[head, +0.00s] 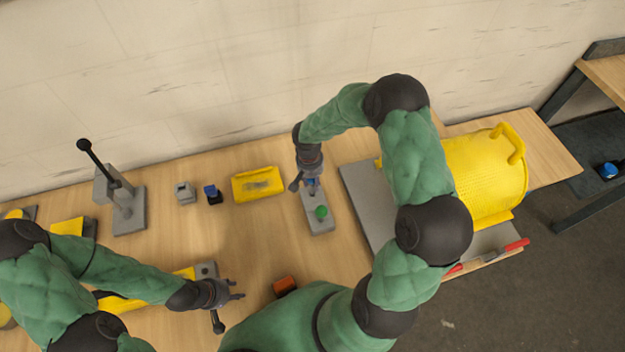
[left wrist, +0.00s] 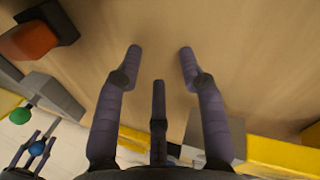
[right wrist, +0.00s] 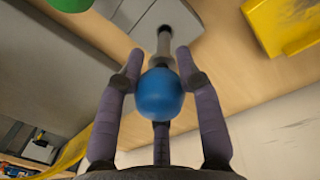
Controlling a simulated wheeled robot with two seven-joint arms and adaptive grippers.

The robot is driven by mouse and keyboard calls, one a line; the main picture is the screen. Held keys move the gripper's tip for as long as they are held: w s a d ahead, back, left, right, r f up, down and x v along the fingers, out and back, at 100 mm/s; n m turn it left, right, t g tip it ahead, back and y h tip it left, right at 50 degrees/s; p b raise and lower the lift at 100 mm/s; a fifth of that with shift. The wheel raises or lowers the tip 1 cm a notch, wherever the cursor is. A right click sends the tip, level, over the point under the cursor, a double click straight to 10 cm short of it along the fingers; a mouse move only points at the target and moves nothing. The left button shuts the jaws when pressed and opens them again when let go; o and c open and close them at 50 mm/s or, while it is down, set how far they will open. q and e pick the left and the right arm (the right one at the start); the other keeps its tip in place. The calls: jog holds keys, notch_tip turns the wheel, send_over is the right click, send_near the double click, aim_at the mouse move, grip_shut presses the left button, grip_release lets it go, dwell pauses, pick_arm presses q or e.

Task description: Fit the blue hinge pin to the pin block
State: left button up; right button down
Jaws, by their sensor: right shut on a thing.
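The blue hinge pin (right wrist: 160,95) has a round blue head and a grey shank. My right gripper (head: 311,184) is shut on its head, and the shank points at the grey pin block (head: 325,227). In the right wrist view the shank's far end meets or overlaps the block (right wrist: 190,22); I cannot tell whether it is in a hole. A green-headed pin (head: 321,212) stands at the block's near end. My left gripper (head: 236,291) is open and empty above the table's front; its spread fingers show in the left wrist view (left wrist: 160,60).
A yellow tray (head: 258,184) lies left of the block. A grey plate (head: 355,195) and a yellow perforated drum (head: 490,175) are on the right. An orange block (head: 285,286) is near the front. A lever press (head: 125,205) stands at the left. The table's middle is clear.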

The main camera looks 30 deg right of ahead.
aim_at(314, 192)
pick_arm(q)
jog(key=shift+s+a+f+b, duration=0.1)
jog(key=shift+f+b, duration=0.6)
jog(key=shift+f, duration=0.1)
pick_arm(e)
jog(key=shift+a+f, duration=0.1)
jog(key=shift+f, duration=0.65)
pick_arm(q)
jog(key=shift+f, duration=0.25)
pick_arm(e)
jog(key=shift+f, duration=0.3)
pick_arm(q)
jog(key=shift+f+b, duration=0.1)
jog(key=shift+b, duration=0.25)
jog(key=shift+f, duration=0.1)
pick_arm(e)
jog(key=shift+s+f, duration=0.1)
jog(key=shift+f, duration=0.1)
pick_arm(q)
jog(key=shift+d+f+b, duration=0.2)
jog(key=shift+f+b, duration=0.45)
jog(key=shift+b, duration=0.05)
pick_arm(e)
jog(key=shift+d+f, duration=0.3)
jog(key=shift+f, duration=0.35)
